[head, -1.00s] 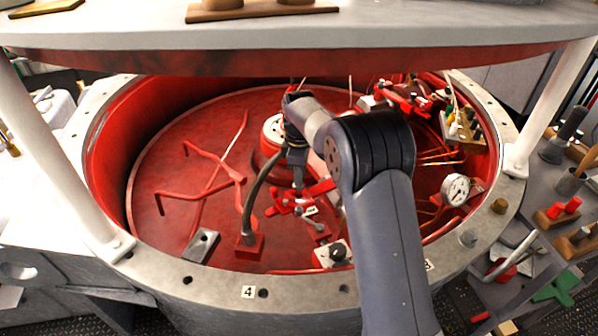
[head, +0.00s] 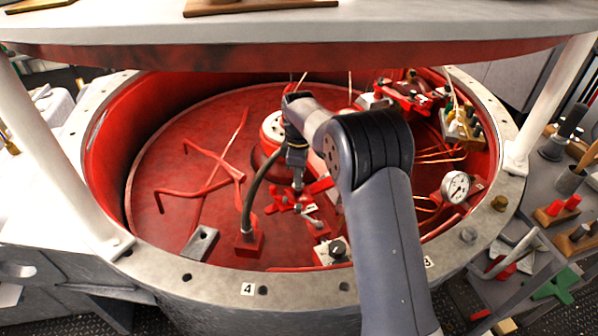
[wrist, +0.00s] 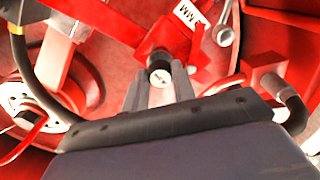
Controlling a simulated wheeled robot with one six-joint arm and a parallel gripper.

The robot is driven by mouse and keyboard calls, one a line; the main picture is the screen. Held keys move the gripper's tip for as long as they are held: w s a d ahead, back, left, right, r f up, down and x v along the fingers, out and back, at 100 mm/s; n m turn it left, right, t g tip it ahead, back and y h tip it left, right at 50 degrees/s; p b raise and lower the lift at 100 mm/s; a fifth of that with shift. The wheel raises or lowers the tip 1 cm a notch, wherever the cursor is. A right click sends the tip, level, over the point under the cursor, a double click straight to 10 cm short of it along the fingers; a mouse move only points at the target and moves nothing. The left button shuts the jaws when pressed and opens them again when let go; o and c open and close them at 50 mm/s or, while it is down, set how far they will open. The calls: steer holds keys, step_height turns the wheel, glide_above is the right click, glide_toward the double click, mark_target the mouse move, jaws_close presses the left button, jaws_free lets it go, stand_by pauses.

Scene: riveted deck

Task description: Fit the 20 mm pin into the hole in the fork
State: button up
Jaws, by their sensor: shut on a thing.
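My gripper (head: 297,186) points down inside the red round well, over a red forked bracket. In the wrist view my gripper (wrist: 160,84) is shut on the pin (wrist: 160,76). The pin's pale, marked round end shows between the fingertips, with a dark collar just beyond it. The red fork (head: 287,205) lies right at the fingertips; its red metal (wrist: 172,38) also shows in the wrist view. The hole is hidden, and I cannot tell whether the pin is in it or only above it.
A black hose (head: 254,185) rises from a red block left of my gripper. A pressure gauge (head: 455,187) and a valve block (head: 465,125) stand at the right. A grey block (head: 201,243) lies front left. The white lid (head: 300,30) hangs above. The left floor holds red pipes.

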steer(key=shift+f+b, duration=0.5)
steer(key=shift+f, duration=0.85)
stand_by(0.6)
steer(key=o, duration=1.1)
step_height(320, 180, up, 11)
steer(key=shift+f, duration=0.1)
steer(key=shift+f, duration=0.1)
step_height(320, 180, down, 11)
steer(key=shift+r, duration=0.6)
steer(key=shift+f, duration=0.1)
